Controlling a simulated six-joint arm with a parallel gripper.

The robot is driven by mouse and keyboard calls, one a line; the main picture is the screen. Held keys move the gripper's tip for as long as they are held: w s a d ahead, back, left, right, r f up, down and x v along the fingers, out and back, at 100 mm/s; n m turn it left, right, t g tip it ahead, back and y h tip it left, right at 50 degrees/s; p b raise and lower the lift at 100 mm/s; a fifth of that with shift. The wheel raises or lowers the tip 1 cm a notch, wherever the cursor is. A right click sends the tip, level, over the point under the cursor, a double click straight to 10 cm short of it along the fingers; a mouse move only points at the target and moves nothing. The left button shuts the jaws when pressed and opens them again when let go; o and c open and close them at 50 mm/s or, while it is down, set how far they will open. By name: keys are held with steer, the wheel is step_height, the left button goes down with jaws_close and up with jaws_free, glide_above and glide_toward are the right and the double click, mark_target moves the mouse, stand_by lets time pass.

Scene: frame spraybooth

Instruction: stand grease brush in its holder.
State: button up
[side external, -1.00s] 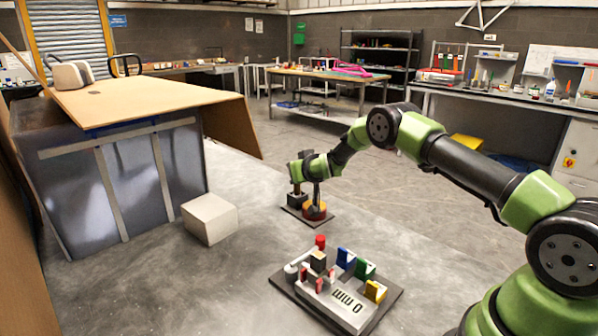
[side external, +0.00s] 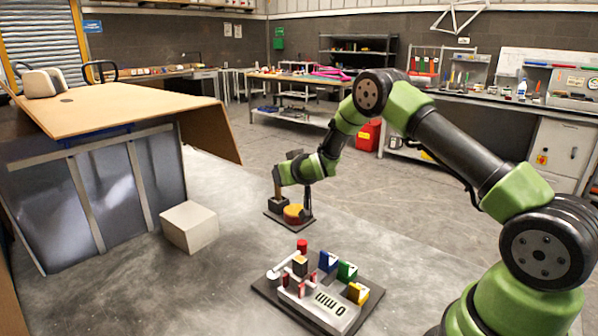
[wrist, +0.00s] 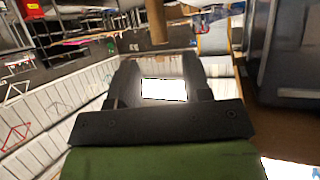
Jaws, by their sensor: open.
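The grease brush shows as an upright brown handle (side external: 277,185), standing over a small dark block that looks like its holder (side external: 279,204). Any bristles are hidden. An orange, round tin-like thing (side external: 294,214) sits beside the block on the same dark base plate. My gripper (side external: 281,170) is at the upper end of the handle, open. In the wrist view its two dark fingers (wrist: 162,82) are spread, and the brown handle (wrist: 157,22) shows beyond them at the top. I cannot tell whether the fingers touch it.
A dark board (side external: 262,290) with several coloured blocks and pegs lies nearer the camera. A pale box (side external: 190,228) stands at the left, beside a large panelled bench (side external: 130,105). A dark post rises close by my gripper.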

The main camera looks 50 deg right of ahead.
steer(key=s+a+r+g+y, duration=0.1)
steer(key=s+a+r, duration=0.4)
steer(key=s+r, duration=0.25)
steer(key=s+a+r+g+y, duration=0.1)
steer(key=s+a+r+y, duration=0.1)
steer(key=s+a+r, duration=0.45)
steer(key=s+a+r+g+y, duration=0.1)
steer(key=s+a+r, duration=0.1)
steer(key=s, duration=0.8)
steer(key=s+a+r+g+y, duration=0.1)
steer(key=s+a, duration=0.4)
steer(key=s, duration=0.5)
step_height(320, 180, up, 2)
steer(key=shift+s+r+g+y, duration=0.2)
steer(key=shift+s+g+y, duration=0.15)
steer(key=shift+y, duration=0.35)
steer(key=shift+o, duration=0.3)
